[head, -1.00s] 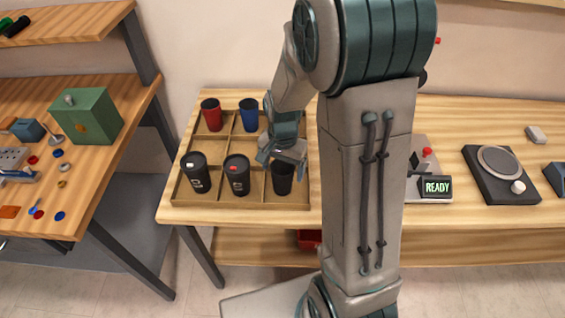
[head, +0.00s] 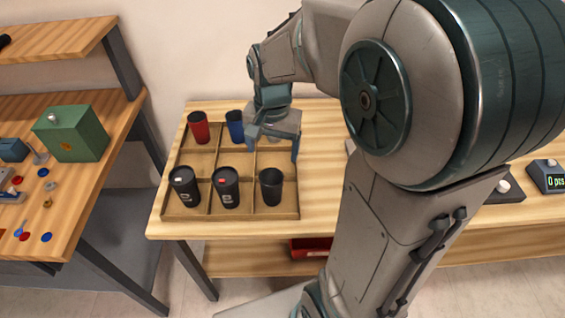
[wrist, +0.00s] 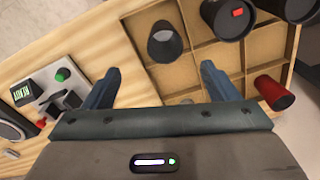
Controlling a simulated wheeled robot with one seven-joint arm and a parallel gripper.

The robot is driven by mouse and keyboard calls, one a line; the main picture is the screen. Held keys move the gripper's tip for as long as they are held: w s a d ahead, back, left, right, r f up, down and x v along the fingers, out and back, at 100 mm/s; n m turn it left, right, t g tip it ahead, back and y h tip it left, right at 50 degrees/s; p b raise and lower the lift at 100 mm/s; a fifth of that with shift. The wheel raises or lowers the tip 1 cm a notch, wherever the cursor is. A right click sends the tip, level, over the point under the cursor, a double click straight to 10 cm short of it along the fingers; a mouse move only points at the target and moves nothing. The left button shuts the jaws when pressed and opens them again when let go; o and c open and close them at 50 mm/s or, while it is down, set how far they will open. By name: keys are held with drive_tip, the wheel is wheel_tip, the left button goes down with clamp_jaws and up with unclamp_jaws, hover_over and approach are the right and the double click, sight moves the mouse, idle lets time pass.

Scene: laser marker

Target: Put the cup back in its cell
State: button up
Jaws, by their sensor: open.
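A plain black cup (head: 271,187) without a visible label stands upright in the front right cell of the wooden divided tray (head: 235,214). It is open-topped and also shows in the wrist view (wrist: 165,43). My gripper (head: 274,148) is open and empty, raised over the back right part of the tray, behind and apart from the cup. In the wrist view its two fingers (wrist: 159,86) are spread wide with nothing between them.
In the tray, a black cup with a white tag (head: 185,187), one with a red tag (head: 226,188), a red cup (head: 199,128) and a blue cup (head: 235,126) occupy other cells. A green box (head: 75,135) stands on the left table.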

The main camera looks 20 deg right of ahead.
drive_tip(key=s+r+n+t, duration=0.2)
drive_tip(key=s+n, duration=0.4)
drive_tip(key=s, duration=0.6)
drive_tip(key=shift+r+n, duration=0.15)
drive_tip(key=shift+n, duration=0.25)
drive_tip(key=shift+a, duration=0.1)
